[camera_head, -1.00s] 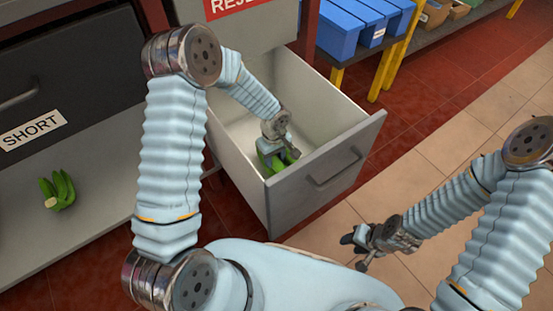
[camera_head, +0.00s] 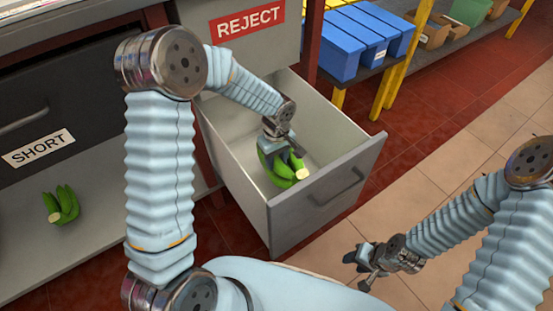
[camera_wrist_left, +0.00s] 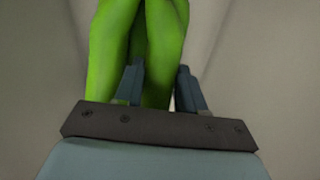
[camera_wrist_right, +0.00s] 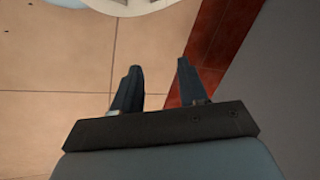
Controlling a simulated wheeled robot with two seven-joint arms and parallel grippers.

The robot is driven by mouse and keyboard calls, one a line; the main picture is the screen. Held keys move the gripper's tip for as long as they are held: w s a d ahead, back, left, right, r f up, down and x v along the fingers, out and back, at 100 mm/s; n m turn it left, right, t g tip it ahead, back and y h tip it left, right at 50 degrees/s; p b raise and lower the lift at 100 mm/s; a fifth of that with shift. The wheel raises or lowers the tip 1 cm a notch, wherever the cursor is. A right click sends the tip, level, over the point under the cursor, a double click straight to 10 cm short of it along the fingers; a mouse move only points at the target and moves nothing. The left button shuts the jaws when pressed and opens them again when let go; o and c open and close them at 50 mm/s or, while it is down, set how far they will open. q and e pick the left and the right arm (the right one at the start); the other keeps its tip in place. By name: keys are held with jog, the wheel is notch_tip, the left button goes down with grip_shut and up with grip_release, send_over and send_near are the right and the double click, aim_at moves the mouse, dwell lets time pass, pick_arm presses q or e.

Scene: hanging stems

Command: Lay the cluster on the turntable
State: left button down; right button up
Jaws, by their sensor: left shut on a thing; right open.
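A green banana cluster (camera_head: 281,168) is in the open drawer below the REJECT label, in the head view. My left gripper (camera_head: 290,152) is shut on it, and the cluster's pale cut end points to the front right. The cluster also fills the upper middle of the left wrist view (camera_wrist_left: 122,45), with the left fingers (camera_wrist_left: 160,85) against it. I cannot tell whether it touches the drawer floor. My right gripper (camera_head: 362,268) is open and empty over the tiled floor, right of the drawer; its fingers show apart in the right wrist view (camera_wrist_right: 155,85). No turntable is visible.
The open drawer (camera_head: 330,195) has high grey walls around my left gripper. A second green cluster (camera_head: 62,205) lies on a grey surface below the SHORT drawer (camera_head: 60,110). Blue bins (camera_head: 365,35) stand on a shelf at the back. The tiled floor at right is clear.

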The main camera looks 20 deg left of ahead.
pick_arm(q)
notch_tip(320, 180, up, 28)
jog(key=p, duration=1.1)
jog(key=shift+f+p, duration=0.25)
jog(key=shift+p, duration=0.15)
pick_arm(e)
notch_tip(320, 180, up, 12)
jog(key=a, duration=0.2)
jog(key=shift+s+a, duration=0.15)
jog(key=shift+s, duration=0.3)
